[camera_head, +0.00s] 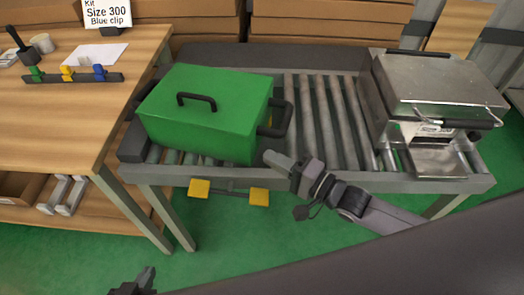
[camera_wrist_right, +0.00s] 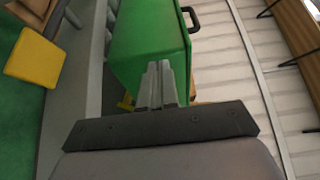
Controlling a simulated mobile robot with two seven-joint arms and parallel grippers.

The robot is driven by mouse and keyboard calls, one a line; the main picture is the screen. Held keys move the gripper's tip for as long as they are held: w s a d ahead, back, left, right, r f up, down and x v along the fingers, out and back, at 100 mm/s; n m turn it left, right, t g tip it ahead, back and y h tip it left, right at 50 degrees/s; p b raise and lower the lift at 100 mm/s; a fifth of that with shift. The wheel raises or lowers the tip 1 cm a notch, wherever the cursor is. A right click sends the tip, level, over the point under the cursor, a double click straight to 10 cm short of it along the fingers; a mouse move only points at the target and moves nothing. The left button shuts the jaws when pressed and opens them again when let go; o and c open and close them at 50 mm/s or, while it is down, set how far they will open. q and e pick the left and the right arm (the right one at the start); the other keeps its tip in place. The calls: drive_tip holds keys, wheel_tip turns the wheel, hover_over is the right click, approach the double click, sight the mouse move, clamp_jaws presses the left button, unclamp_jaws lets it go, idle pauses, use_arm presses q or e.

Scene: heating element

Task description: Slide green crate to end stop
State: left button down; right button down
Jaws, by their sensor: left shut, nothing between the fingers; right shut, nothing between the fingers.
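The green crate (camera_head: 205,120) sits upright on the left part of the roller conveyor, lid shut, with a black handle on top and black handles at its sides. A dark bar (camera_head: 133,143) at the conveyor's left end looks like the end stop; I cannot tell whether the crate touches it. My right gripper (camera_head: 268,157) is shut and empty, just right of the crate's near right corner. In the right wrist view its fingers (camera_wrist_right: 160,80) point at the crate (camera_wrist_right: 148,42); contact is unclear. My left gripper (camera_head: 149,274) is shut and empty at the bottom, away from the conveyor.
A metal appliance (camera_head: 435,95) stands on the conveyor's right end. Bare rollers (camera_head: 325,115) lie between it and the crate. Two yellow pads (camera_head: 199,188) (camera_head: 259,196) stick out below the front rail. A wooden table (camera_head: 60,125) with small parts stands at left.

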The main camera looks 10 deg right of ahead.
sight(251, 147)
use_arm(q)
drive_tip(key=shift+r, duration=0.1)
use_arm(e)
drive_tip(key=shift+x, duration=1.85)
